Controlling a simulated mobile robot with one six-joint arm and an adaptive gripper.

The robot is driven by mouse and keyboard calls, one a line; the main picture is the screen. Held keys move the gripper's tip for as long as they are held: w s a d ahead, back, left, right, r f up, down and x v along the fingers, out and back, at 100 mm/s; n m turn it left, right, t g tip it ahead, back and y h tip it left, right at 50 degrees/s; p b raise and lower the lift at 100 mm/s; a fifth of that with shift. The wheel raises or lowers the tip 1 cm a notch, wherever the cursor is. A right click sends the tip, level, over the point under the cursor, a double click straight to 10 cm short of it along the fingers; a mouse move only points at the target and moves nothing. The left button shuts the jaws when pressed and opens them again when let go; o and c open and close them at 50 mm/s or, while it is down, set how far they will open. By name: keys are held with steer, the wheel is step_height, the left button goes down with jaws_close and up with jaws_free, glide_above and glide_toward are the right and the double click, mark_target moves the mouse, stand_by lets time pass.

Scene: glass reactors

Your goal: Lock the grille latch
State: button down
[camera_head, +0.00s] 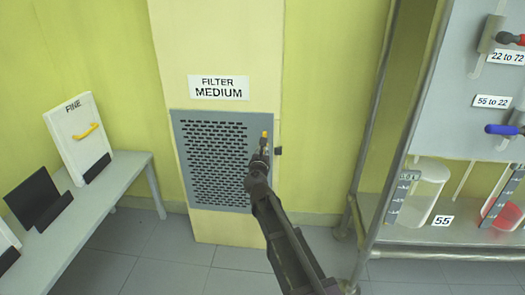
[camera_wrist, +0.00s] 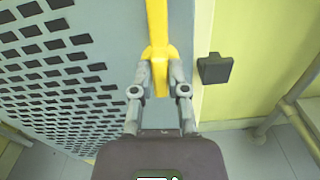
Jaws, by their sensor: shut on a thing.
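The grey slotted grille (camera_head: 222,205) sits closed or nearly closed against the cream panel below the "FILTER MEDIUM" sign. At its right edge is a yellow latch lever (camera_head: 264,134), which stands upright in the wrist view (camera_wrist: 157,25). A dark block (camera_head: 278,151) is fixed on the panel just right of the grille; it also shows in the wrist view (camera_wrist: 214,68). The lever is apart from this block. My gripper (camera_head: 263,151) is shut on the lever's lower part, one finger on each side in the wrist view (camera_wrist: 161,72).
A bench (camera_head: 125,176) on the left holds a white filter marked "FINE" (camera_head: 78,135) and dark stands. On the right, a metal rack (camera_head: 376,215) carries glass vessels, with valves (camera_head: 505,130) on the board above. The floor in front of the grille is clear.

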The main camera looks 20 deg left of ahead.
steer(key=shift+w+d+f+m, duration=0.1)
steer(key=shift+f+m, duration=0.05)
steer(key=shift+m, duration=4.15)
steer(key=shift+w+d+f+m, duration=0.1)
steer(key=shift+m, duration=4.2)
steer(key=c, duration=0.6)
jaws_free()
steer(key=shift+c, duration=0.2)
steer(key=shift+s, duration=0.15)
steer(key=v, duration=1.2)
